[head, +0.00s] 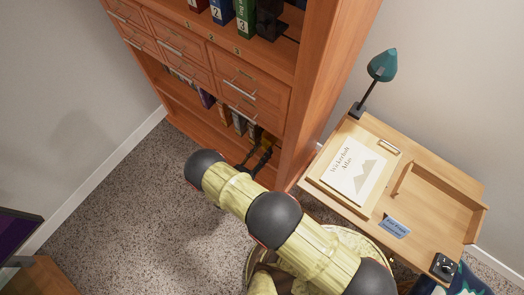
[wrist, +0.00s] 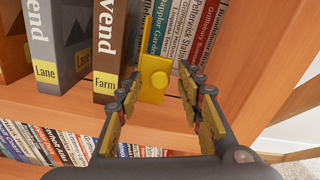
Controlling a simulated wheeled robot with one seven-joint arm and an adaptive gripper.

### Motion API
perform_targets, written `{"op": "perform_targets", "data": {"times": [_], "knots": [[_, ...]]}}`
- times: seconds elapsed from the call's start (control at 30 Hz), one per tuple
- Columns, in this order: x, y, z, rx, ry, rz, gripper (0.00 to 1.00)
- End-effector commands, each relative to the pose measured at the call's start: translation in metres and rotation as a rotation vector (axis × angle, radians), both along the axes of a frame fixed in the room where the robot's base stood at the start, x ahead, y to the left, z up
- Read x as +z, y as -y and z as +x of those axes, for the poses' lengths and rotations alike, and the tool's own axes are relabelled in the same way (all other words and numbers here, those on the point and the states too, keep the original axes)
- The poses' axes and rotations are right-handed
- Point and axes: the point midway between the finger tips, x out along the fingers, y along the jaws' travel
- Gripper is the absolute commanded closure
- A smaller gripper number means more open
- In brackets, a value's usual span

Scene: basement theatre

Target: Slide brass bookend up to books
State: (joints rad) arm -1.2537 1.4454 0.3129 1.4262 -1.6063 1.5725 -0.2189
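My gripper (wrist: 160,80) is open, with one finger on each side of the bookend in the picture; contact is not clear. In the head view my gripper (head: 258,160) reaches into the lower shelf of the bookcase (head: 305,95), and the bookend is not clearly visible there.
A brown "Farm" volume (wrist: 110,45) and a grey "Lane" volume (wrist: 55,45) stand left of the bookend. More books (wrist: 45,140) fill the shelf below. In the head view, a desk (head: 430,190) with a teal lamp (head: 382,65) stands right of the bookcase. Carpet is clear at left.

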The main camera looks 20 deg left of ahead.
Motion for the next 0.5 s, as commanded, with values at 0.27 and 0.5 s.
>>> {"op": "perform_targets", "data": {"times": [0.27,0.5], "knots": [[0.0002,-0.0003,-0.0002,0.0,0.0,0.0,0.7],[0.0002,-0.0004,-0.0004,0.0,0.0,0.0,0.83]]}}
